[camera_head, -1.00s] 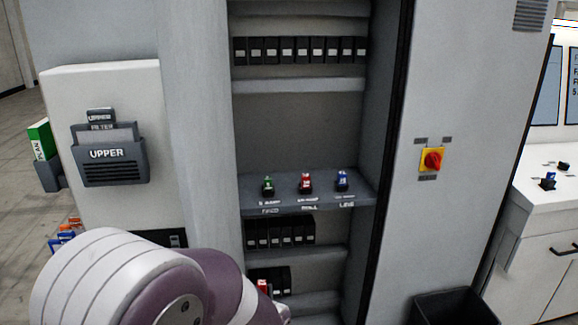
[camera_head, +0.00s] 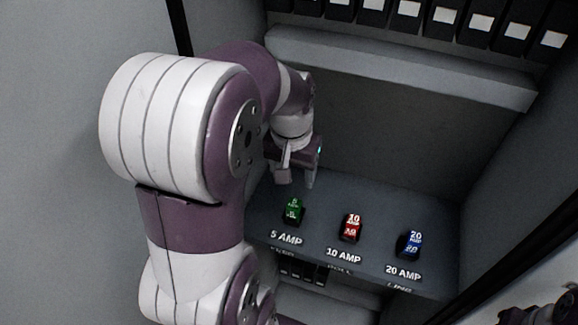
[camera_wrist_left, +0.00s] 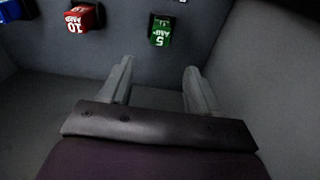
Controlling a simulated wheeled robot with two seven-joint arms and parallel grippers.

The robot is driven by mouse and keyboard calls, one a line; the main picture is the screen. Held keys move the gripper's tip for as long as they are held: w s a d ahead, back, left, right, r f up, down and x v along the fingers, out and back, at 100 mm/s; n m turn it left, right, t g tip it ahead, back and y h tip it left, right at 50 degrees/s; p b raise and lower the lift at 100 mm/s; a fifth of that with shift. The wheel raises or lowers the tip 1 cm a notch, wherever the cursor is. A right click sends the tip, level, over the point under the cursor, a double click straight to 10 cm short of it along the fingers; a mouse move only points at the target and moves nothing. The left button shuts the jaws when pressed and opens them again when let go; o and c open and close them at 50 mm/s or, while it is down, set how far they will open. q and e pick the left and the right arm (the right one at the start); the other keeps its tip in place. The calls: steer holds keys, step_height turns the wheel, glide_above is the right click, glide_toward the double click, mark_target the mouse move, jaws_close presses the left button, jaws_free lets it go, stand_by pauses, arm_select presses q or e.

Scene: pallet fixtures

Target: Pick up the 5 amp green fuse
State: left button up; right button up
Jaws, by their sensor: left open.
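The green 5 amp fuse (camera_head: 293,211) stands on the cabinet shelf, behind the "5 AMP" label. My left gripper (camera_head: 297,180) is above and behind it, fingers pointing down, apart from the fuse. In the left wrist view the two fingers (camera_wrist_left: 158,78) are spread with nothing between them, and the green fuse (camera_wrist_left: 161,31) lies ahead of the gap between their tips. A red 10 amp fuse (camera_head: 350,227) and a blue 20 amp fuse (camera_head: 409,244) stand to the right on the same shelf. The red fuse also shows in the left wrist view (camera_wrist_left: 80,19).
The shelf (camera_head: 440,218) is bounded by a grey back wall and side walls. A ledge with a row of black modules (camera_head: 447,18) runs above. Part of a dark arm or gripper (camera_head: 545,312) shows at the bottom right corner.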

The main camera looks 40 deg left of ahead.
mark_target(294, 203)
arm_select(q)
steer(key=f+p, duration=0.1)
steer(key=f, duration=0.4)
steer(key=f+p, duration=0.1)
steer(key=f, duration=0.4)
steer(key=shift+w+a+f+p, duration=0.2)
steer(key=shift+p, duration=0.15)
steer(key=shift+f, duration=0.35)
steer(key=shift+s+d+r, duration=0.15)
steer(key=shift+s+d, duration=0.1)
steer(key=shift+d, duration=0.25)
steer(key=c, duration=0.9)
steer(key=shift+a, duration=0.2)
steer(key=shift+c, duration=0.8)
arm_select(e)
steer(key=r, duration=0.1)
steer(key=s+r, duration=0.1)
steer(key=r, duration=0.1)
steer(key=shift+s+d+r, duration=0.15)
steer(key=shift+d+r, duration=0.1)
steer(key=shift+d, duration=0.15)
